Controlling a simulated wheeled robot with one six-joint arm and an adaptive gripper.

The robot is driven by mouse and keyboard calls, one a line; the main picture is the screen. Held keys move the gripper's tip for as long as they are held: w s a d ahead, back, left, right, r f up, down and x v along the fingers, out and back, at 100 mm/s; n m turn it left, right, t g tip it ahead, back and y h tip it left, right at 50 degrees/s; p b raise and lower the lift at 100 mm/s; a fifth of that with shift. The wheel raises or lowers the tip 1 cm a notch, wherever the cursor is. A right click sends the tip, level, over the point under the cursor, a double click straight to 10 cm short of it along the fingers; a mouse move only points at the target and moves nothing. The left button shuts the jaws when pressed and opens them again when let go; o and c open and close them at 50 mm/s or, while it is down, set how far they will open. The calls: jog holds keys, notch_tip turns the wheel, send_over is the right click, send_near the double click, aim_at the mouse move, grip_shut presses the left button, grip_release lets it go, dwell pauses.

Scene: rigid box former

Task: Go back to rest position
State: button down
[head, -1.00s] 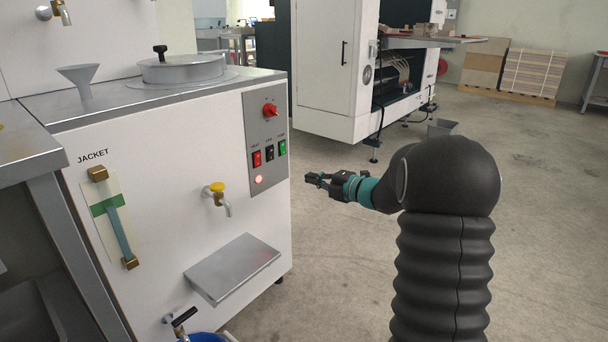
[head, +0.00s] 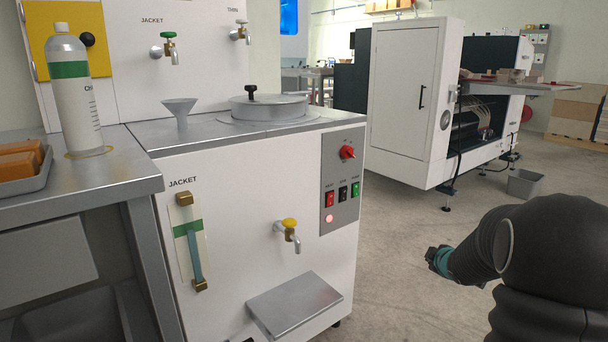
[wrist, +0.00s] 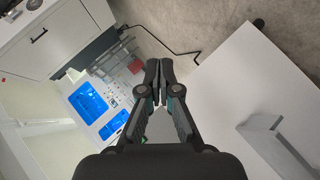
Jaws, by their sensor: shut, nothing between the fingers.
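My gripper (wrist: 159,82) is shut and empty in the wrist view, its two fingers together. In the head view my gripper (head: 432,256) shows small and dark at the end of my arm, at the lower right, over open floor. It is apart from the white machine with the control panel (head: 342,180) and touches nothing that I can see. The fingers are too small in the head view to make out.
The white machine (head: 240,230) with a yellow-handled tap (head: 289,224) and steel shelf (head: 294,303) stands left of my arm. A steel table (head: 100,178) carries a bottle (head: 78,95). A white cabinet (head: 405,95) and grey bin (head: 523,183) stand behind. Floor between is clear.

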jog(key=s+a+r+m+g+h+p, duration=0.1)
jog(key=s+a+r+m+g, duration=0.15)
jog(key=s, duration=0.55)
jog(key=s+a+r+m+g+p, duration=0.1)
jog(key=s+a+m+g, duration=0.1)
jog(key=s+m, duration=0.35)
jog(key=s+a+r+m+g+h+p, duration=0.1)
jog(key=s+a+r+m+g, duration=0.1)
jog(key=s, duration=0.7)
jog(key=s+a+r+y+p, duration=0.1)
jog(key=s+a+r+p, duration=0.1)
jog(key=s+a+r, duration=0.3)
jog(key=s+a+r+m+y+p, duration=0.1)
jog(key=s+a+r+y+p, duration=0.1)
jog(key=s+a+r, duration=0.4)
jog(key=s+a+t+p, duration=0.1)
jog(key=s+a, duration=0.2)
jog(key=s, duration=0.3)
jog(key=shift+s+r+y, duration=0.15)
jog(key=shift+r+y, duration=0.15)
